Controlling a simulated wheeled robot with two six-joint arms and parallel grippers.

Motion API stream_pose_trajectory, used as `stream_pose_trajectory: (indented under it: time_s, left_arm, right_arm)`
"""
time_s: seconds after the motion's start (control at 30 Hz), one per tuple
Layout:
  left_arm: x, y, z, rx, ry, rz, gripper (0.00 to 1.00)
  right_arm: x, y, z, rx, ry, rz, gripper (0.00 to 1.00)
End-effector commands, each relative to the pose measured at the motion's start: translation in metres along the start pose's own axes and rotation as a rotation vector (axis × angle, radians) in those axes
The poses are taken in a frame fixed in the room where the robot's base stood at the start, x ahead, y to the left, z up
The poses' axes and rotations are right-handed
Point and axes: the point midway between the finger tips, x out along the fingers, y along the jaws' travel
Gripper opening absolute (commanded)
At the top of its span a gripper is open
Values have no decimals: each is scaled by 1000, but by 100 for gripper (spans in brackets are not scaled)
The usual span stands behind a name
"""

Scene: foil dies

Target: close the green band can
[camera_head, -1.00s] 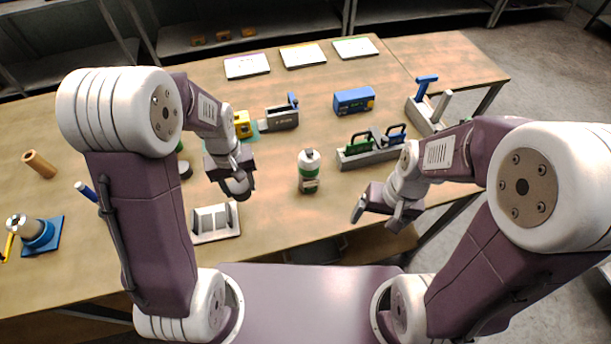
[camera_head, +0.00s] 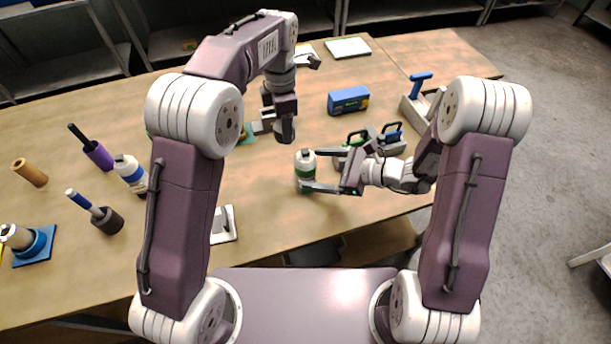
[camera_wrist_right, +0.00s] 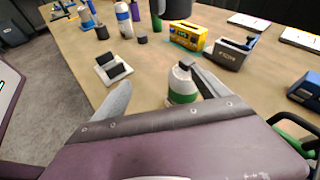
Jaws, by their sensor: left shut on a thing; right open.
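The green band can (camera_head: 302,171) stands upright on the table, a white can with a green band; it also shows in the right wrist view (camera_wrist_right: 183,97). My right gripper (camera_head: 309,169) is open at the can, with one finger on its far side and one on its near side. The right wrist view shows the far finger very close to the can's top; contact is unclear. My left gripper (camera_head: 284,118) is shut on a dark round piece (camera_head: 285,134), perhaps a lid, up and left of the can. The dark piece also shows in the right wrist view (camera_wrist_right: 175,9).
A grey rack with green and blue handles (camera_head: 392,147) stands right of the can, close to my right gripper. A blue box (camera_head: 348,100) is behind. A yellow device (camera_wrist_right: 188,36) and a white stand (camera_head: 224,226) lie to the left.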

Motion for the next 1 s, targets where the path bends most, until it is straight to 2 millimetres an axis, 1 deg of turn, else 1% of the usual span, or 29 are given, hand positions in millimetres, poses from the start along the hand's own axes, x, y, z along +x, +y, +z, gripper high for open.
stream_pose_trajectory:
  time_s: [0.03,0.1,0.2,0.27,0.37,0.57,0.67,0.77,1.0]
  left_arm:
    - [0,-2,14,-1,-1,1,12]
    - [-1,-6,29,3,0,1,12]
    - [0,-12,44,22,0,0,12]
    - [0,-14,49,31,0,1,12]
    - [0,-15,52,36,-1,1,12]
    - [0,-15,51,36,-1,2,12]
    - [0,-15,51,36,-1,2,12]
    - [0,-15,51,36,-1,2,12]
    - [0,-15,51,36,-1,2,12]
  right_arm:
    - [1,-10,-16,63,-5,-46,85]
    - [0,-20,-32,130,-9,-98,85]
    - [-2,-26,-50,190,-6,-138,85]
    - [-2,-27,-56,209,-4,-148,85]
    - [-3,-28,-59,217,-2,-153,85]
    - [-3,-28,-59,216,-2,-151,85]
    - [0,-28,-58,215,-2,-150,85]
    - [10,-29,-59,215,-1,-147,85]
    - [57,-34,-59,212,-1,-145,85]
